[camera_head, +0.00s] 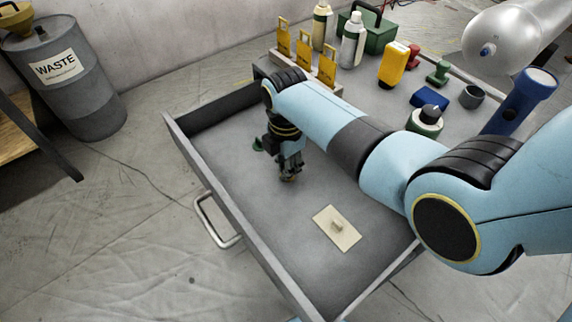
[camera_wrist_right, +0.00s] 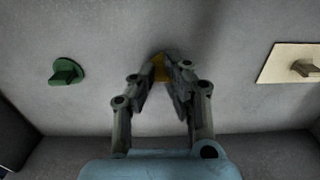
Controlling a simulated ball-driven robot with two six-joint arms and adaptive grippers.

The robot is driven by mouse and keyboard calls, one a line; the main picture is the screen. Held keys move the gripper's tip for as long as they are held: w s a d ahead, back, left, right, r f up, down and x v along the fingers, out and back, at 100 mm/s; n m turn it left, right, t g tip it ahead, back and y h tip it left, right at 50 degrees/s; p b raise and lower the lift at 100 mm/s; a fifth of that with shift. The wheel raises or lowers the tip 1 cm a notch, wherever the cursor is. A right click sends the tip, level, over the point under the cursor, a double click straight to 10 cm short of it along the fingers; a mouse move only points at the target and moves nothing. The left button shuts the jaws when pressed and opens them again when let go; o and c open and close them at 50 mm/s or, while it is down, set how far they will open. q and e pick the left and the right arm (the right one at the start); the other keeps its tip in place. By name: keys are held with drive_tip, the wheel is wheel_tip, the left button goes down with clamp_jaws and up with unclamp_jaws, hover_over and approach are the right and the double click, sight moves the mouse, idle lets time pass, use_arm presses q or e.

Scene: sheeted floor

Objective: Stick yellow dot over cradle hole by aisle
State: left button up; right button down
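My right gripper (camera_head: 289,174) reaches down into an open grey drawer (camera_head: 232,213). In the right wrist view its fingertips (camera_wrist_right: 166,82) come together around a small yellow piece (camera_wrist_right: 160,66), which appears to be the yellow dot, low by the drawer floor. Most of that piece is hidden by the fingers. A green piece with a grip (camera_wrist_right: 66,72) lies to the left, also seen in the head view (camera_head: 257,145). A beige plate with a knob (camera_head: 351,240) lies to the right (camera_wrist_right: 282,62). I cannot pick out a cradle hole. My left gripper is out of view.
The worktop behind the drawer holds yellow tags (camera_head: 305,52) in a rack, bottles (camera_head: 352,40), a yellow container (camera_head: 393,63), a green box (camera_head: 381,38) and a grey cup (camera_head: 472,96). A silver cylinder (camera_head: 520,32) is at upper right. A waste drum (camera_head: 78,95) stands left.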

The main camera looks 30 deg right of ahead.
drive_tip(key=c, duration=2)
unclamp_jaws()
drive_tip(key=o, duration=0.9)
drive_tip(key=shift+r, duration=0.15)
